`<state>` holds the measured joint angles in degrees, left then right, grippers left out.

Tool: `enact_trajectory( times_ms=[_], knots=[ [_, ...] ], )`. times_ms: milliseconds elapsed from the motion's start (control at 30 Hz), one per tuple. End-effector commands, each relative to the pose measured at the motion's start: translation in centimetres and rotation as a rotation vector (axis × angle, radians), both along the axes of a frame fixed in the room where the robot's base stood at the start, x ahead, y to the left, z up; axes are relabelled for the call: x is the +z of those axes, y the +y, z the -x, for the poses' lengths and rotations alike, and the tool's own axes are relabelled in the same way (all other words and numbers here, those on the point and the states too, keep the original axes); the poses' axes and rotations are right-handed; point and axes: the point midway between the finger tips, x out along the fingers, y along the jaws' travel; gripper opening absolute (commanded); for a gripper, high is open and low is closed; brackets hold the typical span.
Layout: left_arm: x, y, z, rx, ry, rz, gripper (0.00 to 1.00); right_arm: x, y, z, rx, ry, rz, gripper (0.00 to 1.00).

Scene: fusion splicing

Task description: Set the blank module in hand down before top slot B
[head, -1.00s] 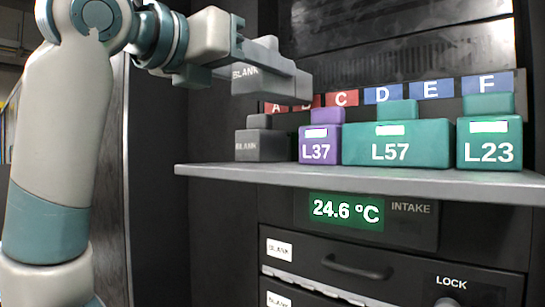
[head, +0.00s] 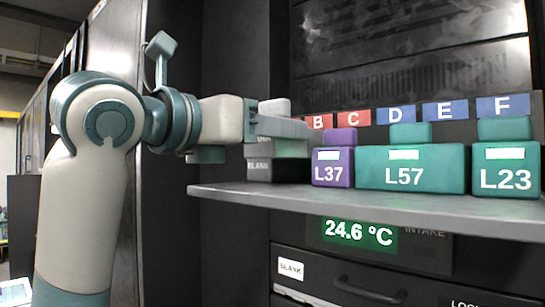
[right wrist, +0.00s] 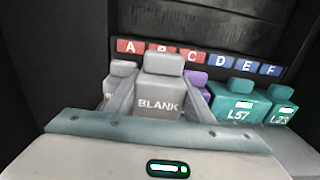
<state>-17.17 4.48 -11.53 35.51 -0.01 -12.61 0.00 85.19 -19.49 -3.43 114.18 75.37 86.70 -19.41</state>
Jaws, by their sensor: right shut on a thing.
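My right gripper (head: 280,127), on the arm entering the head view from the left, is shut on a grey blank module (head: 288,149). In the right wrist view the held module (right wrist: 160,88) sits upright between the fingers, under the slot labels (right wrist: 160,48) A, B and C. In the head view it overlaps another dark blank module (head: 262,172) on the shelf; the gap between them and any contact with the shelf cannot be told. That second blank also shows left of the held one in the wrist view (right wrist: 118,82). My left gripper is not in view.
The purple L37 module (head: 332,168) stands close right of the held module, then teal L57 (head: 412,172) and teal L23 (head: 506,172). They stand on the grey shelf (head: 400,208). Below are a temperature display (head: 358,233) and a drawer handle (head: 370,291).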

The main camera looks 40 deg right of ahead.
Motion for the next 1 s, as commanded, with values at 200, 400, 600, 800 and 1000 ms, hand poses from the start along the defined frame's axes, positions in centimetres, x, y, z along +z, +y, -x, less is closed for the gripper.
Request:
enact_trajectory(
  times_ms=[200,400,600,800,1000],
  knots=[
    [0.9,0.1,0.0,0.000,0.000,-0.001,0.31,-2.0,0.0,-0.1,0.000,0.002,0.001,0.24],
    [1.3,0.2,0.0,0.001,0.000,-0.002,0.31,-3.6,0.0,0.0,-0.001,0.001,0.001,0.24],
    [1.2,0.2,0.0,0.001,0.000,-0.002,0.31,-3.8,0.0,0.0,0.000,0.000,0.001,0.24],
    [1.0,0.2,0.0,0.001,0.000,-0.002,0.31,-4.1,0.0,0.0,0.000,0.001,0.001,0.24],
    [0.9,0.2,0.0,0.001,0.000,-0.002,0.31,-4.1,0.0,0.0,0.000,0.001,0.000,0.67]
  ],
)
